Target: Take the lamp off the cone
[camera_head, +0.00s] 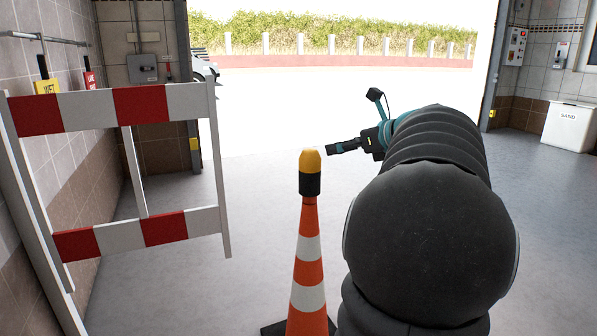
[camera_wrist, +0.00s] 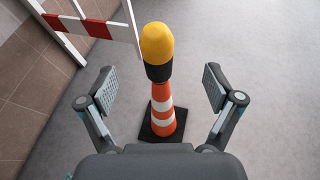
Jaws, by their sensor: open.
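The lamp (camera_head: 310,172) has a yellow dome on a black base and sits upright on top of the cone (camera_head: 308,262). The cone is orange with white bands. In the wrist view the lamp (camera_wrist: 157,50) stands ahead of and between the fingers, above the cone (camera_wrist: 163,118) and its dark foot. My gripper (camera_wrist: 158,88) is open and empty, one finger pad on each side, apart from the lamp. In the head view my gripper (camera_head: 345,147) is just right of the lamp, partly hidden behind my arm.
A red and white barrier (camera_head: 85,108) stands left of the cone, close to the tiled wall. A white sand bin (camera_head: 570,126) stands at the far right. The grey floor right of the cone is clear. An open doorway lies beyond.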

